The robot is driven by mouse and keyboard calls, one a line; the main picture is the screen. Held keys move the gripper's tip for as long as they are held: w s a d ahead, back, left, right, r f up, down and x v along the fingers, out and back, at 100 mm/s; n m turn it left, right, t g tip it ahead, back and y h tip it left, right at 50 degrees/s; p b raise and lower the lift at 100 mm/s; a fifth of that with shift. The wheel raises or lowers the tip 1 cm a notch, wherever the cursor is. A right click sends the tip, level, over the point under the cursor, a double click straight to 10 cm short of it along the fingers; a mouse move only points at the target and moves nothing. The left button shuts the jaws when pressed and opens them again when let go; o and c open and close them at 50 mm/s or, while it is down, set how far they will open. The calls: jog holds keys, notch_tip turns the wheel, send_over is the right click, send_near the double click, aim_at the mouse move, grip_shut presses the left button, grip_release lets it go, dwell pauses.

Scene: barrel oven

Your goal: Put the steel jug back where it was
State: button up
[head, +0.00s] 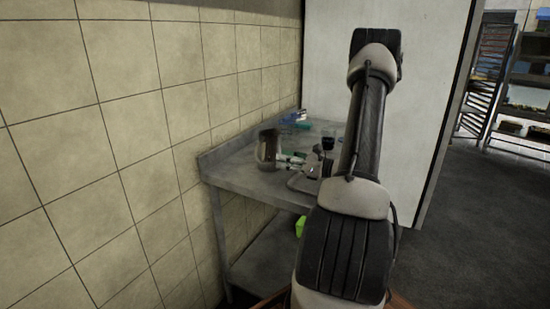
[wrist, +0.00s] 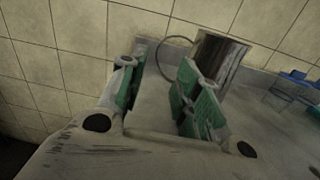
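The steel jug (head: 267,149) stands upright on the metal table near the tiled wall. It also shows in the wrist view (wrist: 223,55), where my right finger covers its lower left part. A thin curved handle (wrist: 163,48) reaches left from the jug, behind the gap between my fingers. My gripper (wrist: 158,72) is open, with green pads on both fingers and nothing between them. In the head view my gripper (head: 290,160) is just right of the jug, low over the table. I cannot tell whether a finger touches the jug.
The metal table (head: 237,172) has a raised back edge along the tiled wall. A bright green object (head: 300,227) is below the tabletop. Open floor (head: 470,240) lies to the right.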

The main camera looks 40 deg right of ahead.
jog(key=s+a+r+n+g+y, duration=0.1)
jog(key=s+a+r+n+g, duration=0.3)
jog(key=a, duration=0.3)
jog(key=s+a+r+n+g, duration=0.3)
jog(key=s+a+n+g, duration=0.1)
jog(key=a+n, duration=0.25)
jog(key=s+a+r+n+g+y, duration=0.1)
jog(key=s+a+r+n+g, duration=0.3)
jog(key=a, duration=0.3)
jog(key=s+d+r+n+h, duration=0.1)
jog(key=s+r+n+h, duration=0.2)
jog(key=s+n+h, duration=0.2)
jog(key=s+d+r+n+h, duration=0.2)
jog(key=s+n+h, duration=0.3)
jog(key=s+n, duration=0.4)
jog(key=shift+r+n+t+h, duration=0.3)
jog(key=shift+r+n+h, duration=0.15)
jog(key=shift+n, duration=0.7)
jog(key=shift+s+d, duration=0.1)
